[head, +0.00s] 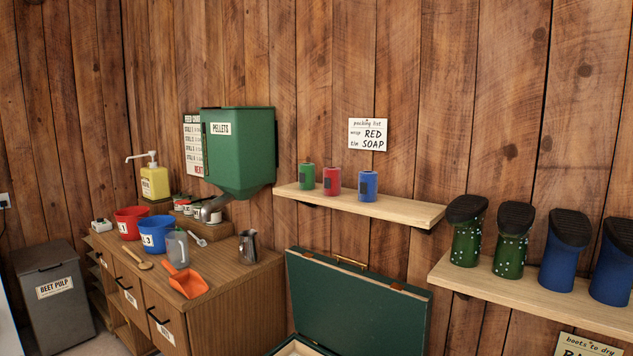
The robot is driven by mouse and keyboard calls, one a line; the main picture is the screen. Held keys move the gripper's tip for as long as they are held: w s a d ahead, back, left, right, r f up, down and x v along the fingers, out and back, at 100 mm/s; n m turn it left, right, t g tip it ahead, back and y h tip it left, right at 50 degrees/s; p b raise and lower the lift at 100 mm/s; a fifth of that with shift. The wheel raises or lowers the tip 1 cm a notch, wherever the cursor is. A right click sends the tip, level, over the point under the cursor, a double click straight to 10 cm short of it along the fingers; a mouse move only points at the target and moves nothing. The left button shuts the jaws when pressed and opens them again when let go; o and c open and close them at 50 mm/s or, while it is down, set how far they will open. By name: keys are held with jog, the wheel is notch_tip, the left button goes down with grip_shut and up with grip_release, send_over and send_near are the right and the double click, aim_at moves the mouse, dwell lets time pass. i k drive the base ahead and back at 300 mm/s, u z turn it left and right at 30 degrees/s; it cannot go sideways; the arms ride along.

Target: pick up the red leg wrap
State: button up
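The red leg wrap (332,181) is a small upright roll with a dark patch on its front. It stands on a light wooden wall shelf (400,209). A green roll (307,176) stands close to its left and a blue roll (367,186) to its right, with a small gap on that side. A packing list sign (368,134) above the shelf reads "wrap RED" and "tin SOAP". My gripper is not in this view.
An open green trunk (358,303) stands below the shelf, its lid raised. A cabinet (235,306) with buckets, an orange scoop and a metal jug is at left, under a green pellet hopper (240,150).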

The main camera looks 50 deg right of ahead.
aim_at(331, 176)
jog(key=i, duration=0.95)
jog(key=z, duration=0.05)
